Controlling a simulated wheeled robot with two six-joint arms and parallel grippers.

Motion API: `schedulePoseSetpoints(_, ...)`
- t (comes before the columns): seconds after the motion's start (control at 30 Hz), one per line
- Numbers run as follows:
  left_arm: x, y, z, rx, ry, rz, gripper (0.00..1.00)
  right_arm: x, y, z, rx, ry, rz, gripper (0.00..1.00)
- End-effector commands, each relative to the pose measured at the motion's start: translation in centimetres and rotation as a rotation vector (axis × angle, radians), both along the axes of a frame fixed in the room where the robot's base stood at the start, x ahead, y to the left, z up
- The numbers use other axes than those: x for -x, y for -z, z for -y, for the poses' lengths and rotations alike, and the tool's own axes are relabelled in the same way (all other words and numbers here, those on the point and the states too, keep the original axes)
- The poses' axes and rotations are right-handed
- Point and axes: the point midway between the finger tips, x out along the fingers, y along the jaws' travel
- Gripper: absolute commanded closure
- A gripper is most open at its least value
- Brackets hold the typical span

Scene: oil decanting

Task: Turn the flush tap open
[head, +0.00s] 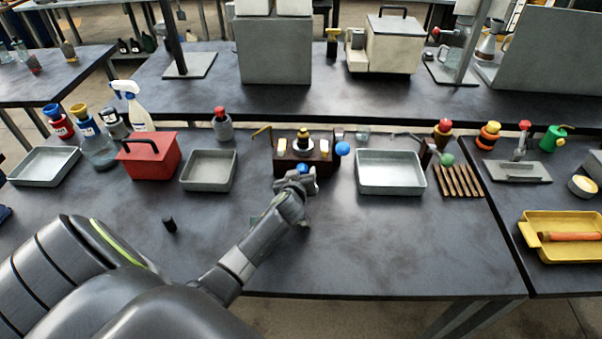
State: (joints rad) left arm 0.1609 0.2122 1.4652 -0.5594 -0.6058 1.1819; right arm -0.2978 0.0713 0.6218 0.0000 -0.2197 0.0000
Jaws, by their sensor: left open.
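A dark brown block-like stand (318,160) sits near the back of the main table, with a yellow-and-black piece on top. A blue ball knob (342,148) sticks out at its right end, and a brass-coloured lever (262,131) at its left. A green ball knob (447,159) shows further right, by the white tray. I cannot tell which of these is the flush tap. My left gripper (299,177) is open at the front of the brown stand and hides part of it. Contact with the stand cannot be told. My right gripper is not in view.
A grey tray (209,187) and a red box (151,156) stand left of the brown stand. A white tray (391,190) and a slatted wooden rack (459,195) stand right. A small black cylinder (170,225) is at front left. The front right table is clear.

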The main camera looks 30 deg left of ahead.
Motion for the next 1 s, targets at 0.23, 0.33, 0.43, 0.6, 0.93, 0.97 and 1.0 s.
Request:
schedulePoseSetpoints(0.23,-0.93,0.35,-0.46,0.0,0.0,0.0,0.44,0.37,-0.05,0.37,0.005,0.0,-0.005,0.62)
schedulePoseSetpoints(0.33,-0.97,0.37,-0.47,0.0,0.0,0.001,0.44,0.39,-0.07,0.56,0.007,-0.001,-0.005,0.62)
schedulePoseSetpoints(0.43,-0.97,0.36,-0.47,0.0,0.0,0.0,0.44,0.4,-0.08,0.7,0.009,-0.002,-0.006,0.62)
schedulePoseSetpoints(0.6,-0.95,0.38,-0.45,0.0,0.0,0.0,0.57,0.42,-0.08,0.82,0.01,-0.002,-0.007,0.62)
schedulePoseSetpoints(0.93,-0.95,0.41,-0.41,-0.007,0.0,-0.004,0.89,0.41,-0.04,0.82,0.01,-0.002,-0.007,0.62)
schedulePoseSetpoints(0.97,-0.96,0.43,-0.39,-0.018,0.0,-0.011,0.89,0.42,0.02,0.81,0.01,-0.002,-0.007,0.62)
schedulePoseSetpoints(1.0,-0.99,0.45,-0.35,-0.036,-0.001,-0.022,0.89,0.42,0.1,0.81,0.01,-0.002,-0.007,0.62)
